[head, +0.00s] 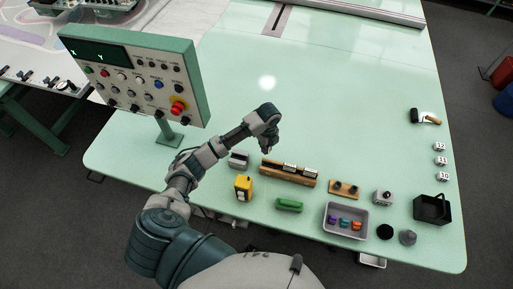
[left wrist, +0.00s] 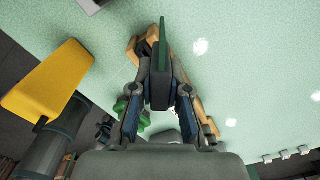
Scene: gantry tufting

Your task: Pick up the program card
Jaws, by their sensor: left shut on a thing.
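My left gripper (head: 267,149) points down over the left part of a wooden rack (head: 288,180) on the pale green table. White-labelled pieces stand in the rack. In the left wrist view, the gripper (left wrist: 161,98) is shut on a thin dark green piece seen edge-on (left wrist: 163,48), which looks like the program card. The wooden rack (left wrist: 206,118) shows partly behind the fingers there. In the head view the held card is too small or hidden to make out, and I cannot tell whether it still touches the rack. My right gripper is not in view.
A yellow device (head: 243,188) and a green piece (head: 289,205) lie in front of the rack. A grey tray (head: 331,229) with coloured pieces and a black bin (head: 432,209) stand to the right. A control panel (head: 132,78) rises at left. The table behind the rack is clear.

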